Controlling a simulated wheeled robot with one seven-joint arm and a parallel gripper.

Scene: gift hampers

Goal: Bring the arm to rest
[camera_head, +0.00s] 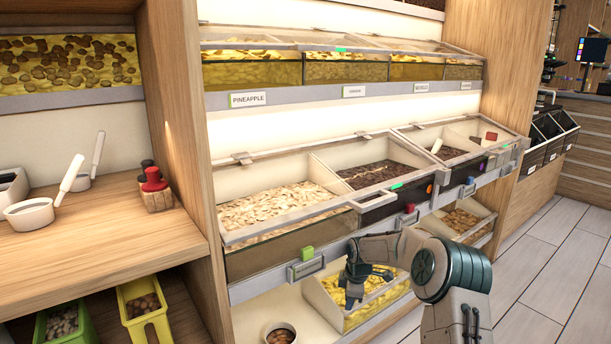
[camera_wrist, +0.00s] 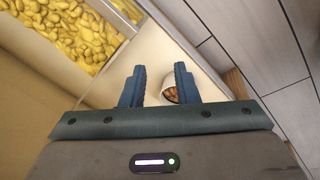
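My arm (camera_head: 455,280) reaches in from the lower right in the head view. My gripper (camera_head: 365,272) is in front of the shelf unit, beside the lower bin of yellow pieces (camera_head: 340,290). In the wrist view my gripper (camera_wrist: 160,68) has its two dark fingers apart, with nothing held between them. A white bowl with brown contents (camera_wrist: 171,93) shows beyond the fingers, partly hidden by the right one. A bowl of brown pieces (camera_head: 281,335) stands on the bottom shelf in the head view, cut by the frame edge.
Clear-lidded bins (camera_head: 280,205) line the middle shelf above and behind my gripper. A wooden counter (camera_head: 90,245) with scoops stands at the left, with green (camera_head: 65,325) and yellow (camera_head: 145,310) tubs below. Tiled floor (camera_head: 560,270) lies open at the right.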

